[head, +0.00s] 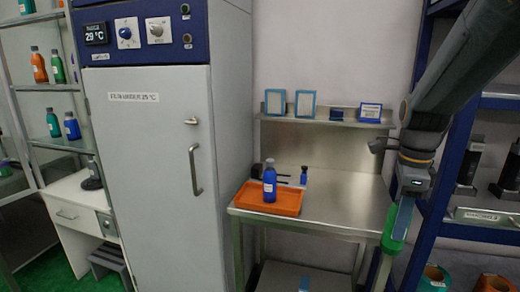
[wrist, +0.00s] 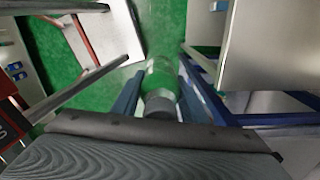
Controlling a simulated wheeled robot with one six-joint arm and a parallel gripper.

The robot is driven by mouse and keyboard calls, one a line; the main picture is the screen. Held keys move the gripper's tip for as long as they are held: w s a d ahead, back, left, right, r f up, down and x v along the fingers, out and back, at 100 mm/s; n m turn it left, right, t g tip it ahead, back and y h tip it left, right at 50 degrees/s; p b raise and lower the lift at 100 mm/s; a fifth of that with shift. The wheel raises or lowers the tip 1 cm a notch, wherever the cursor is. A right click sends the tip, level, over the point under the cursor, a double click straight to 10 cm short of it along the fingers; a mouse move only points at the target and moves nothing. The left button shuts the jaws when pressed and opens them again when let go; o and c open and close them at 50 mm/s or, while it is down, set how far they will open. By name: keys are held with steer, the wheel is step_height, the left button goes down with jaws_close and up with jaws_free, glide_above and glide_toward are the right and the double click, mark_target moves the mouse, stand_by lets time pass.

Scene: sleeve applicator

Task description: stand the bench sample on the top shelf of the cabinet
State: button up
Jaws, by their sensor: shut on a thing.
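My gripper (head: 402,222) is at the right of the head view, in front of the steel bench's right end. Its blue fingers, also seen in the wrist view (wrist: 158,92), are shut on a green bottle (wrist: 160,75) with a grey cap and a pale label. A blue bottle (head: 270,184) stands upright on an orange tray (head: 287,203) at the bench's left.
A small dark blue bottle (head: 304,175) stands on the steel bench (head: 345,200). Framed cards stand on the bench's back ledge (head: 320,121). A blue-framed rack (head: 450,150) is at right. Open shelving (head: 50,88) with several bottles is at left. The bench's middle is clear.

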steer(key=w+a+f+n, duration=0.2)
steer(key=a+f+n, duration=0.2)
steer(key=f+n, duration=0.3)
steer(key=w+a+f+n, duration=0.2)
steer(key=a+f+n, duration=0.2)
steer(key=f+n, duration=0.4)
steer(key=w+a+f+n, duration=0.1)
steer(key=a+f+n, duration=0.3)
steer(key=f+n, duration=0.4)
step_height(320, 180, down, 6)
steer(key=shift+w+a+r, duration=0.2)
steer(key=shift+w+a, duration=0.05)
steer(key=shift+w, duration=0.15)
